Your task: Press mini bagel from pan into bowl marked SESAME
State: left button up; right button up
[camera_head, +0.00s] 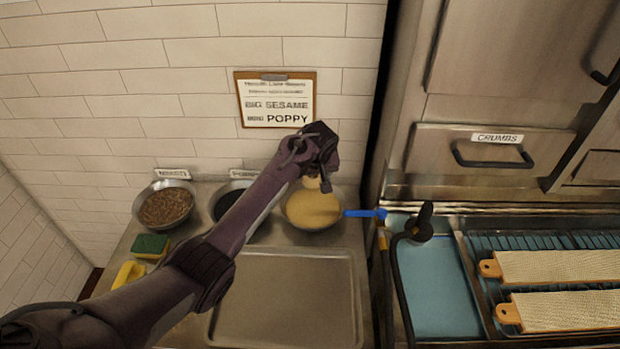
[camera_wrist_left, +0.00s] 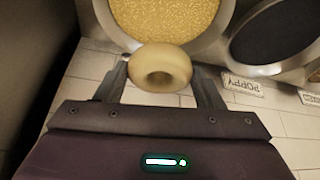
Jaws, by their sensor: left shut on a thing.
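A pale mini bagel (camera_wrist_left: 160,68) is held between the two fingers of my left gripper (camera_wrist_left: 165,82), which is shut on it. In the head view the left gripper (camera_head: 318,160) is over the back of the bowl of tan seeds (camera_head: 312,208), and a small part of the bagel (camera_head: 313,183) shows below it. In the wrist view the bagel overlaps the rim of this seed bowl (camera_wrist_left: 165,15); I cannot tell whether it touches the seeds. This bowl's label is hidden behind my gripper. The pan (camera_head: 285,300) on the counter looks empty. My right gripper is not in view.
A dark-seed bowl labelled POPPY (camera_wrist_left: 275,35) and a bowl of mixed seeds (camera_head: 166,207) stand to the left in the head view. A sponge (camera_head: 151,246) lies at the left. A blue handle (camera_head: 365,213) and wooden-handled boards (camera_head: 560,266) are at right.

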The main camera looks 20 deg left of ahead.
pick_arm(q)
jog(key=f+b, duration=0.1)
jog(key=b, duration=0.6)
send_over(312, 204)
jog(key=s, duration=0.2)
jog(key=f, duration=0.5)
jog(key=d+f, duration=0.1)
jog(key=f, duration=0.1)
jog(key=shift+w+f, duration=0.2)
jog(key=shift+f, duration=0.1)
jog(key=shift+f+b, duration=0.55)
jog(key=shift+f, duration=0.2)
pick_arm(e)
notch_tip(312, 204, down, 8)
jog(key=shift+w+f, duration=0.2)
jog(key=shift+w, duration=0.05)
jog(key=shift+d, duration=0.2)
pick_arm(q)
jog(key=shift+f, duration=0.4)
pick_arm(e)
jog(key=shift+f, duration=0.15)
pick_arm(q)
jog(key=shift+r, duration=0.1)
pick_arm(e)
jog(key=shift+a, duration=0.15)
